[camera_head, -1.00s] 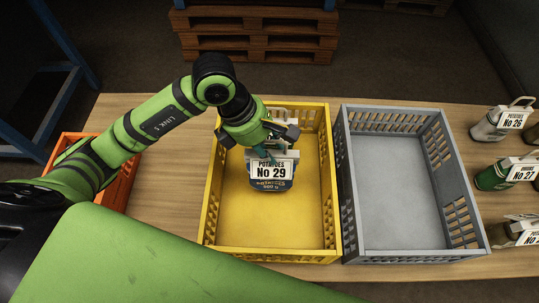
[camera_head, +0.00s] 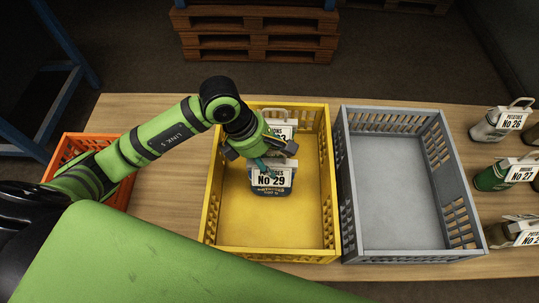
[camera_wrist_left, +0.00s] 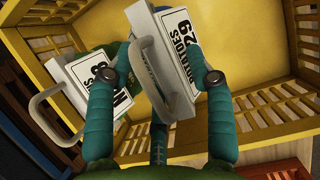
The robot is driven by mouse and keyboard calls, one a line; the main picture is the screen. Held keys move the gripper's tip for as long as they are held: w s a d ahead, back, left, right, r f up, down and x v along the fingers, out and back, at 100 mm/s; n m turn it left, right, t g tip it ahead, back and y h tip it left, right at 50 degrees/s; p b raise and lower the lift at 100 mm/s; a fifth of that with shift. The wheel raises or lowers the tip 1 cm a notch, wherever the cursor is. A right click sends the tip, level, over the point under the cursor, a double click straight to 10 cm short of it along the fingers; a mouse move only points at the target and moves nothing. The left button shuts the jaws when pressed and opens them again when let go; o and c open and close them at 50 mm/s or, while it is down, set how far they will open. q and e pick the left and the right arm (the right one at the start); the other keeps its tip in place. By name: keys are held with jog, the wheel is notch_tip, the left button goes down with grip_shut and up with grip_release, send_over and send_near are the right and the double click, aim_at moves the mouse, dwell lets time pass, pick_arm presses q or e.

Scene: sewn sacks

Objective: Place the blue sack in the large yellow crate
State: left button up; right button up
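The blue sack (camera_head: 270,191), with a white tag reading Potatoes No 29, is upright inside the large yellow crate (camera_head: 330,190), near its back left. It seems to stand on the floor; the contact is hard to see. My left gripper (camera_head: 264,160) is around its tag from above. In the left wrist view the teal fingers (camera_wrist_left: 165,70) straddle the white tag and handle (camera_wrist_left: 165,75), which lies slanted between them. A strip of tag face shows beside one finger, so the fingers look open. My right gripper is not in view.
Another tagged sack (camera_head: 287,128) stands behind the blue one in the yellow crate. An empty grey crate (camera_head: 455,180) is on the right, an orange crate (camera_head: 120,190) on the left. Several sacks (camera_head: 495,177) stand at the right table edge. The yellow crate's front half is clear.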

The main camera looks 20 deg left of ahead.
pick_arm(q)
jog(key=shift+r, duration=0.1)
jog(key=shift+a+r, duration=0.15)
jog(key=shift+r, duration=0.15)
jog(key=b+v, duration=0.2)
jog(key=v, duration=0.9)
jog(key=shift+r, duration=0.2)
jog(key=shift+s, duration=0.1)
